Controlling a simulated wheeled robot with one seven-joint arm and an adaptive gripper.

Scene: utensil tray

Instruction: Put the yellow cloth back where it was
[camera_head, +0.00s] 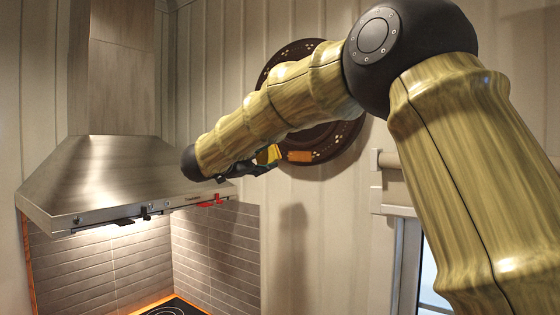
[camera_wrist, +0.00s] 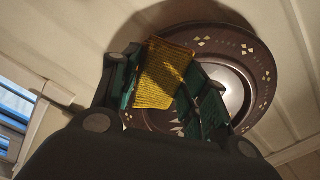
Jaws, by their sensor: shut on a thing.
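The yellow cloth (camera_wrist: 162,75) is held between the two green-padded fingers of my gripper (camera_wrist: 160,92) in the wrist view. In the head view the cloth (camera_head: 268,155) shows as a small yellow patch at my gripper (camera_head: 262,162), high beside the right end of the range hood. My gripper is shut on the cloth. Behind it in both views is a round dark plate-like wall piece with pale inlays (camera_head: 325,142). I cannot tell from these frames how far the cloth is from the wall. The arm hides part of the wall piece.
A steel range hood (camera_head: 110,172) is at the left, with small red and black items (camera_head: 210,202) along its front edge. A cooktop (camera_head: 172,306) lies below it. A window (camera_head: 428,275) is at the lower right. The panelled wall (camera_head: 330,245) below my gripper is bare.

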